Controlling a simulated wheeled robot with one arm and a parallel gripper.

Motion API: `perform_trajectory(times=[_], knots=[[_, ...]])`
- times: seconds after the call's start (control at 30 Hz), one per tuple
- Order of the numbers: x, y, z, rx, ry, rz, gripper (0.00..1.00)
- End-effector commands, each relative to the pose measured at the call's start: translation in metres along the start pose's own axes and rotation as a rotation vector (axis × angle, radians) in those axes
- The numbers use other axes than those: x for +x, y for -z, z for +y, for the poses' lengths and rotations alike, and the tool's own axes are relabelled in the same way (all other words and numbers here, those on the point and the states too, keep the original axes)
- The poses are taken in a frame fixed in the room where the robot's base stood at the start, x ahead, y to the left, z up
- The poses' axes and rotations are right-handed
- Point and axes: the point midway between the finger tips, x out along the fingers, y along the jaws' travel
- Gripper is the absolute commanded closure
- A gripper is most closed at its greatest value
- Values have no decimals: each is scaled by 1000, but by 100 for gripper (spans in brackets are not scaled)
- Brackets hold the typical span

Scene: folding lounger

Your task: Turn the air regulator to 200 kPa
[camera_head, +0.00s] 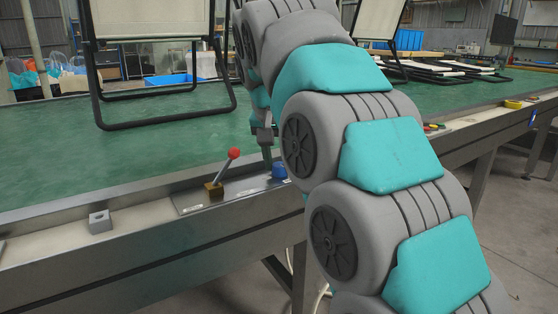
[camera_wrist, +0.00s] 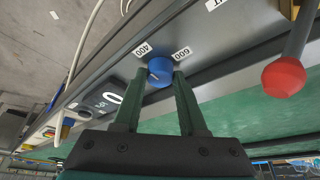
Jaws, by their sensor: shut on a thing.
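The air regulator's blue knob (camera_wrist: 160,70) sits on the metal edge strip of the bench. Labels 400 (camera_wrist: 143,49) and 600 (camera_wrist: 181,53) stand beside it; a 200 label is not visible. A faint pale mark shows on the knob, but I cannot read its setting. My gripper (camera_wrist: 161,83) has one finger on each side of the knob and is shut on it. In the head view, the blue knob (camera_head: 279,171) is at the bench's front edge, and my gripper (camera_head: 268,150) is partly hidden by my arm.
A lever with a red ball (camera_head: 233,154) rises left of the knob; its red ball (camera_wrist: 284,77) is at the right in the wrist view. A grey block (camera_head: 100,221) sits further left on the edge. A black lounger frame (camera_head: 165,120) stands on the green bench top (camera_head: 60,160).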

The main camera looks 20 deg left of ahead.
Motion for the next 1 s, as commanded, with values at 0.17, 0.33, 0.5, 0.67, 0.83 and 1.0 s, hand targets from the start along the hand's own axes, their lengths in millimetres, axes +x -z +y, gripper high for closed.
perform_trajectory(times=[0.17, 0.33, 0.5, 0.67, 0.83, 1.0], knots=[[0, 0, 0, -5, 2, 0, 100], [-1, 0, 1, -38, 16, -2, 100], [-3, 1, 2, -120, 50, -1, 100], [-4, 2, 3, -238, 100, -2, 100], [-4, 2, 4, -387, 163, -2, 100], [-3, 2, 4, -537, 223, -3, 100]])
